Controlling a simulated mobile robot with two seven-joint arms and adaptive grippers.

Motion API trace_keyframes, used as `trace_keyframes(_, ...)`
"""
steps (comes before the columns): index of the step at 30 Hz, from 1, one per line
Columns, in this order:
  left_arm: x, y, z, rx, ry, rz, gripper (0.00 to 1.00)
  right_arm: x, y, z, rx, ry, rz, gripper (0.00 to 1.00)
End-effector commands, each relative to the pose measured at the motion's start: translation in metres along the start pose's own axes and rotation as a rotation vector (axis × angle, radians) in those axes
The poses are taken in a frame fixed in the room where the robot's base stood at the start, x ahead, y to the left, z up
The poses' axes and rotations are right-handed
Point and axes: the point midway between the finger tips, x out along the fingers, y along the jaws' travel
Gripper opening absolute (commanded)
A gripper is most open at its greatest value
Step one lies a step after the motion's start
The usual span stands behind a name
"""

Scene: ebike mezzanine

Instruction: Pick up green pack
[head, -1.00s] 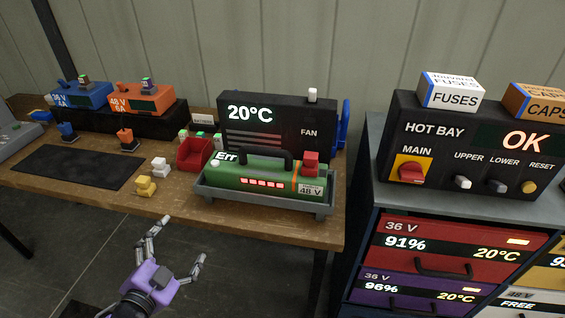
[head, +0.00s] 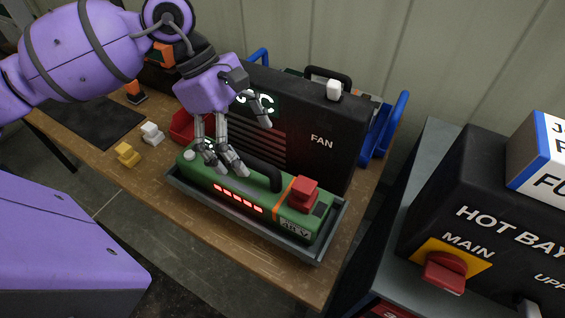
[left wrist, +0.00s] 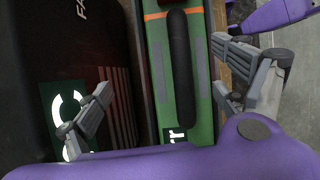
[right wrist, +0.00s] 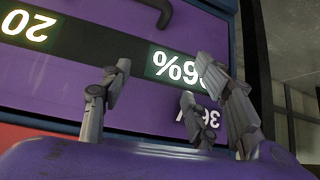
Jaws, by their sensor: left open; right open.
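My left gripper (head: 244,148) is open over the pack's left part. In the left wrist view the pack (left wrist: 205,95) and its handle (left wrist: 181,70) run between the spread fingers, and the handle is not gripped.
A black FAN unit (head: 325,135) stands close behind the pack. A red bin (head: 181,127), a white block (head: 152,132) and a yellow block (head: 127,154) are to its left. The hot bay box (head: 465,210) stands on a cabinet at the right.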

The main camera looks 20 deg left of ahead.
Motion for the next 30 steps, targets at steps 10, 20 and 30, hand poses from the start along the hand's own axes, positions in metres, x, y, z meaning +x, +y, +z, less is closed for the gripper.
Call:
trace_keyframes(10, 0.022, -0.011, -0.015, 0.066, 0.055, -0.045, 0.91, -0.004, -0.003, 0.007, 0.007, -0.012, -0.002, 0.54)
trace_keyframes(20, 0.066, -0.012, -0.018, 0.065, 0.052, -0.043, 0.91, -0.006, -0.005, -0.013, 0.006, 0.012, -0.008, 0.54)
trace_keyframes(30, 0.078, -0.012, -0.019, 0.063, 0.053, -0.043, 0.91, -0.007, -0.006, -0.005, -0.001, -0.004, -0.015, 0.54)
